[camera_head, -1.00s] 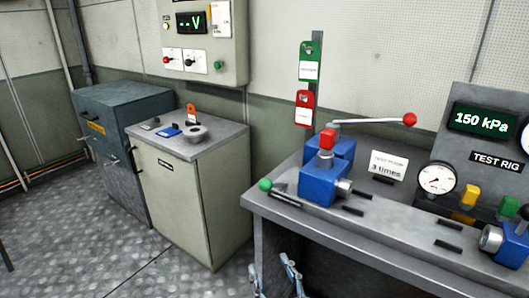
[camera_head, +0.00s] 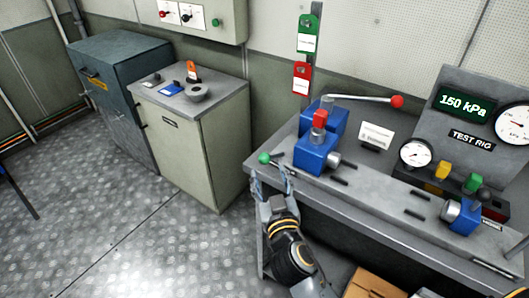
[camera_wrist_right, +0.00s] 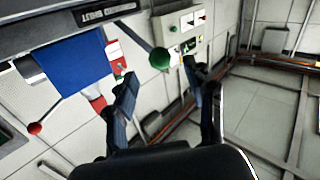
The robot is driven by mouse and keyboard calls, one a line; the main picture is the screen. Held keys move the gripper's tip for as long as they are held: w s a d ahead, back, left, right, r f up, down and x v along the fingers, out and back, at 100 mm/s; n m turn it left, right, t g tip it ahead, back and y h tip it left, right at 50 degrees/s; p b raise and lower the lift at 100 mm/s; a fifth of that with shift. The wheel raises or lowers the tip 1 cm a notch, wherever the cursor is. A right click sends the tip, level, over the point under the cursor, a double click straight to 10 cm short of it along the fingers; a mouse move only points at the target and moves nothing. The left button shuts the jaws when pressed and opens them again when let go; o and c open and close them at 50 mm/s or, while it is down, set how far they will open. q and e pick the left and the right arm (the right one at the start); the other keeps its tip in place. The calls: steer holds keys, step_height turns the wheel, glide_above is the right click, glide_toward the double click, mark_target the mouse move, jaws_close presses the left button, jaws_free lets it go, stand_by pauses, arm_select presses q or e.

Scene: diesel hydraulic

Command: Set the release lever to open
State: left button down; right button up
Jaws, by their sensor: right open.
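A short lever with a green ball knob (camera_head: 264,158) sticks out at the left front of the grey bench, beside a blue valve block (camera_head: 316,154). No readable label shows whether this is the release lever. In the right wrist view the green knob (camera_wrist_right: 159,58) lies between the two finger lines, just beyond the tips. My right gripper (camera_head: 271,180) is open and empty, just below and in front of the knob; contact cannot be told. A long lever with a red knob (camera_head: 397,101) runs right from the blue unit behind.
The test rig panel (camera_head: 470,105) reads 150 kPa, with gauges and yellow and green knobs below. A green tag (camera_head: 309,33) and red tag (camera_head: 302,78) hang behind. A beige cabinet (camera_head: 190,135) stands left. The floor (camera_head: 90,215) left of the bench is clear.

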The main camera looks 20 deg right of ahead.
mark_target(266, 163)
steer(key=w, duration=0.4)
steer(key=w+p, duration=0.1)
steer(key=w, duration=0.1)
steer(key=shift+w+d, duration=0.3)
steer(key=shift+d, duration=0.1)
jaws_close()
